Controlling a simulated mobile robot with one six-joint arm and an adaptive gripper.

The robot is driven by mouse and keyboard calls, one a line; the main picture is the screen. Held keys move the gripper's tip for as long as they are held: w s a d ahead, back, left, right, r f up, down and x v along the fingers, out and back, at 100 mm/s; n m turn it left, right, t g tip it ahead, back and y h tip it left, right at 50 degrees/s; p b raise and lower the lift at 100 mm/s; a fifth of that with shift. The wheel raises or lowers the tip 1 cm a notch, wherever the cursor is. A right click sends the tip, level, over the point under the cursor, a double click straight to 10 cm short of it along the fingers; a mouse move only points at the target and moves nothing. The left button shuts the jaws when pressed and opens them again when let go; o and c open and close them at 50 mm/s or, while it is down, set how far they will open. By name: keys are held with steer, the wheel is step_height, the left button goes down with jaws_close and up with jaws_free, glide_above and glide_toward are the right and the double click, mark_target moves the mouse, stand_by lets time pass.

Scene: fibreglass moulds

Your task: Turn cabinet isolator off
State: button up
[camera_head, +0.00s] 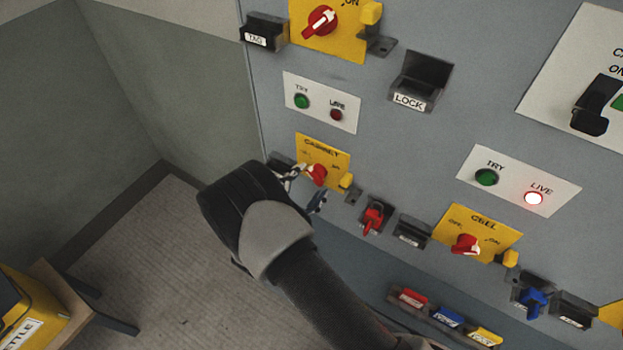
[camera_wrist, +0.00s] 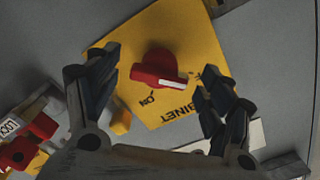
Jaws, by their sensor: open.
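The cabinet isolator is a red rotary knob (camera_wrist: 155,66) on a yellow plate (camera_wrist: 190,42) lettered CABINET and ON. The plate also shows in the head view (camera_head: 331,151), with the knob (camera_head: 317,173) partly behind my fingers. In the wrist view the knob's white mark points right and slightly down, away from the ON lettering and towards partly hidden lettering by the right finger. My gripper (camera_wrist: 160,80) is open, one finger on each side of the knob. It also shows in the head view (camera_head: 306,187). I cannot tell whether either finger touches the knob.
Above the cabinet plate, a white TRY/LIVE panel (camera_head: 320,88) has a dark red lamp. The CELL isolator (camera_head: 466,244) is to the right, below a panel with a lit LIVE lamp (camera_head: 534,198). A red padlock (camera_head: 373,217) hangs close by on the right.

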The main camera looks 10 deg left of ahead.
steer(key=v, duration=1)
steer(key=w+d+r+m+g+h+b, duration=0.1)
steer(key=d+r+m+g+h, duration=0.3)
steer(key=d+r+m, duration=0.45)
steer(key=w+d+r+m+g+h, duration=0.1)
steer(key=d+r+m+g+h, duration=0.1)
steer(key=d+r+m+g, duration=0.6)
steer(key=s+d+r+m+g+y, duration=0.25)
steer(key=s+d+m, duration=0.35)
steer(key=d+m, duration=0.75)
steer(key=s+r+m+y, duration=0.2)
steer(key=s+m+y, duration=0.1)
steer(key=m, duration=0.6)
steer(key=s+r+m+t+y+b, duration=0.1)
steer(key=s+m+y, duration=0.2)
steer(key=s+m, duration=0.3)
steer(key=s+r+m+t+y+b, duration=0.1)
steer(key=s+r+m+y, duration=0.1)
steer(key=m, duration=1.2)
steer(key=s+y, duration=0.1)
steer(key=s, duration=0.1)
steer(key=shift+s+r, duration=0.3)
steer(key=shift+s, duration=0.1)
